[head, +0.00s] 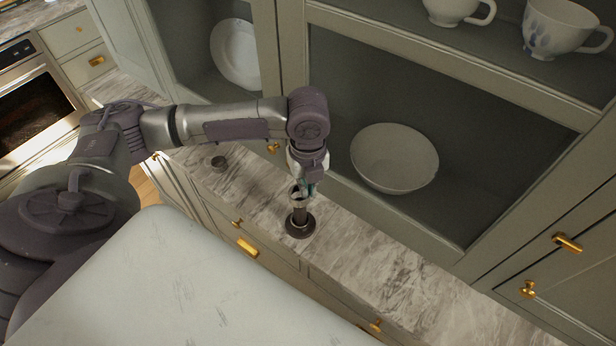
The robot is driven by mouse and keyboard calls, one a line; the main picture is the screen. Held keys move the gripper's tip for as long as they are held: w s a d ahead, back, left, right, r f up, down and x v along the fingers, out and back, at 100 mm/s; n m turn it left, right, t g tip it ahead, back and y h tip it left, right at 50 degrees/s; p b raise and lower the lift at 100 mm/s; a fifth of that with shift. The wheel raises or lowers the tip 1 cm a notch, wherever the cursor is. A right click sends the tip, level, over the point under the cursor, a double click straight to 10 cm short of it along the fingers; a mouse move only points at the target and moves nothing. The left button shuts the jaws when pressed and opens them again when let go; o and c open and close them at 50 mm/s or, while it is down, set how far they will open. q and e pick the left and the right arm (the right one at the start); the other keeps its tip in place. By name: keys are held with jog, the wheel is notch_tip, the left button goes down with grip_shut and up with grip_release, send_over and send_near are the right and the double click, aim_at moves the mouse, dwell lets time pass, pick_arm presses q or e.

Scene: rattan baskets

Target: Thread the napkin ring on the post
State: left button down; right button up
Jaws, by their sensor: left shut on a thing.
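The post (299,212) stands upright on a round dark base (301,230) on the marble counter. My left gripper (308,187) points down at the post's top and is shut on the napkin ring (296,193), a small, silvery ring. The ring is at the top end of the post in the picture. I cannot tell whether it is around the post or just above it. The fingers partly hide the ring. My right gripper is not in view.
A small dark round object (218,162) lies on the marble counter (375,261) to the left. Cabinets rise behind, with a white bowl (394,158), a plate (235,53) and cups (560,27). The counter right of the post is clear.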

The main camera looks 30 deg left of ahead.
pick_arm(q)
jog(key=shift+f, duration=1)
jog(key=c, duration=1.2)
grip_release()
jog(key=shift+c, duration=0.2)
notch_tip(320, 180, up, 8)
jog(key=p, duration=0.2)
